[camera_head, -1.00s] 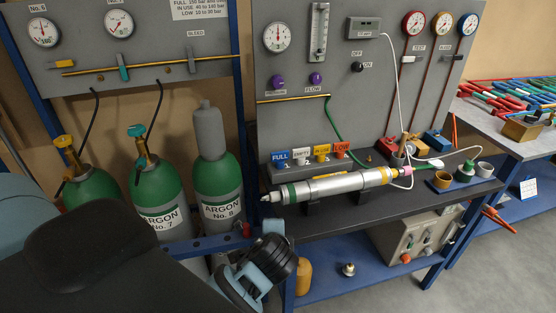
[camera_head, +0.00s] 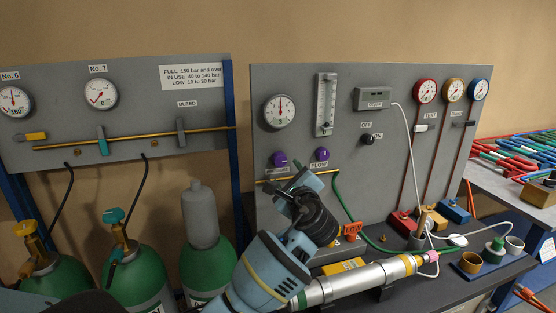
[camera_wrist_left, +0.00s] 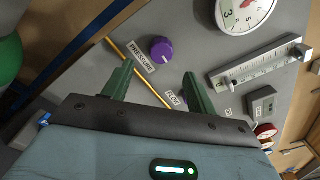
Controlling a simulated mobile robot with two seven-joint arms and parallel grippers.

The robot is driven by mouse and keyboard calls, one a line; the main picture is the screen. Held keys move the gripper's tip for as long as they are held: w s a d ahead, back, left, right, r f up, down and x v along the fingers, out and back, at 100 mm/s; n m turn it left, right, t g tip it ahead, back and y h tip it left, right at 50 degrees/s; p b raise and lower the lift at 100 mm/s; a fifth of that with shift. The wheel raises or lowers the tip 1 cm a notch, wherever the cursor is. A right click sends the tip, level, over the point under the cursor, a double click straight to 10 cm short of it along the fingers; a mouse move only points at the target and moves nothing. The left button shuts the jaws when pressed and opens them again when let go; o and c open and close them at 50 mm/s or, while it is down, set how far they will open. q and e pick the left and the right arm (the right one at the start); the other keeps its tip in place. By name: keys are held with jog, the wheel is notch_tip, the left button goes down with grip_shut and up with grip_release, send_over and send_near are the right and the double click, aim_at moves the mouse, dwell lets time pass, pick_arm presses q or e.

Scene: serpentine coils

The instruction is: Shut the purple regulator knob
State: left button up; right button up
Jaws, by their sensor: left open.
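The purple pressure knob (camera_head: 279,159) sits on the grey panel below the round gauge (camera_head: 280,111). In the left wrist view the same purple knob (camera_wrist_left: 162,49), beside its PRESSURE label, shows beyond and roughly between the fingertips, apart from them. A second purple knob (camera_head: 322,154), labelled FLOW, is to its right; in the wrist view a finger mostly hides it. My left gripper (camera_wrist_left: 157,78) is open and empty. In the head view my left gripper (camera_head: 303,178) is just below the two knobs, its fingers partly hidden by the wrist. My right gripper is not in view.
A yellow pipe (camera_head: 262,181) runs under the knobs, and a green hose (camera_head: 346,201) hangs to the right. A silver cylinder (camera_head: 345,283) lies on the bench. Green argon bottles (camera_head: 140,275) stand at left. The flow tube (camera_head: 325,105) is above the FLOW knob.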

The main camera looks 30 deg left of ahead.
aim_at(280, 161)
pick_arm(q)
jog(key=shift+x, duration=3.7)
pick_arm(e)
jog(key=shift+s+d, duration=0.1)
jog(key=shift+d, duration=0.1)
pick_arm(q)
jog(key=shift+r, duration=0.1)
jog(key=shift+c, duration=0.5)
jog(key=c, duration=0.9)
